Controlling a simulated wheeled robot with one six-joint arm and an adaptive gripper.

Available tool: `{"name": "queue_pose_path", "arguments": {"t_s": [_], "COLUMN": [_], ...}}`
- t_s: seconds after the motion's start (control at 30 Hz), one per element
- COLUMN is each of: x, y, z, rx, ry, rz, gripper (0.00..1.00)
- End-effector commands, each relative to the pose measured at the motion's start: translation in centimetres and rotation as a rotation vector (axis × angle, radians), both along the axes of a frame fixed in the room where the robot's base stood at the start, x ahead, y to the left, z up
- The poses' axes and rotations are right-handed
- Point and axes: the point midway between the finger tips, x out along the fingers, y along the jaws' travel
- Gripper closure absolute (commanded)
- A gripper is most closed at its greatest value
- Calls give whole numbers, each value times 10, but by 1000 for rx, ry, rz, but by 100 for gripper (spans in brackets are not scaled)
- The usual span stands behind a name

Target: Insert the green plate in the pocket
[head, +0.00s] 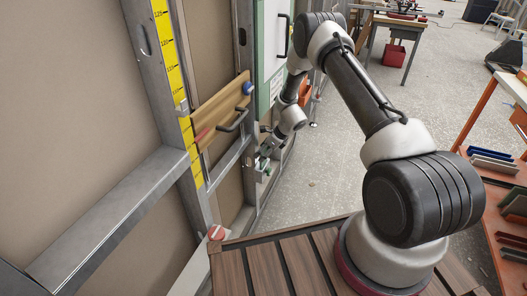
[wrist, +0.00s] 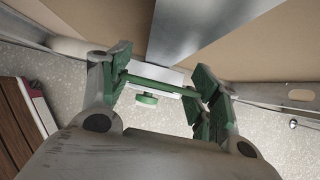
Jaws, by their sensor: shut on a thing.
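The green plate (wrist: 160,85) shows in the wrist view as a thin edge-on bar with a round green knob (wrist: 146,99) on its near side. My gripper (wrist: 162,88) is shut on it, with a finger at each end of the bar. A pale, box-like holder (wrist: 152,72), likely the pocket, lies right behind the plate against the frame. I cannot tell whether the plate is inside it or only in front. In the head view my gripper (head: 264,154) is low beside the wall frame, and the plate is mostly hidden there.
The metal wall frame (head: 173,95) with a yellow scale runs along the left. A wooden board (head: 222,110) with a dark handle is fixed above and left of the gripper. Shelves with coloured plates (head: 492,158) stand at the right. The floor between is clear.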

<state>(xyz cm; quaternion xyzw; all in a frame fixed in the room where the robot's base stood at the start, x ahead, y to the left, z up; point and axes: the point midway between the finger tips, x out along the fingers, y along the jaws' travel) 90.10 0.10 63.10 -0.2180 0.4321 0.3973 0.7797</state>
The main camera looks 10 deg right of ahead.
Motion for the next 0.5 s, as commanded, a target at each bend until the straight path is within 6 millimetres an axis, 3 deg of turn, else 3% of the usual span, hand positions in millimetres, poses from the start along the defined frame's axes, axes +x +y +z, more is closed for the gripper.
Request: {"name": "queue_pose_path", "arguments": {"t_s": [0.07,0.1,0.2,0.5], "x": [0,0,0,-1], "y": [0,0,0,0], "z": [-1,-1,-1,-2], "rx": [1,0,0,0], "ry": [-1,-1,-1,2], "rz": [0,-1,-1,0], "gripper": [66,34,16,13]}}
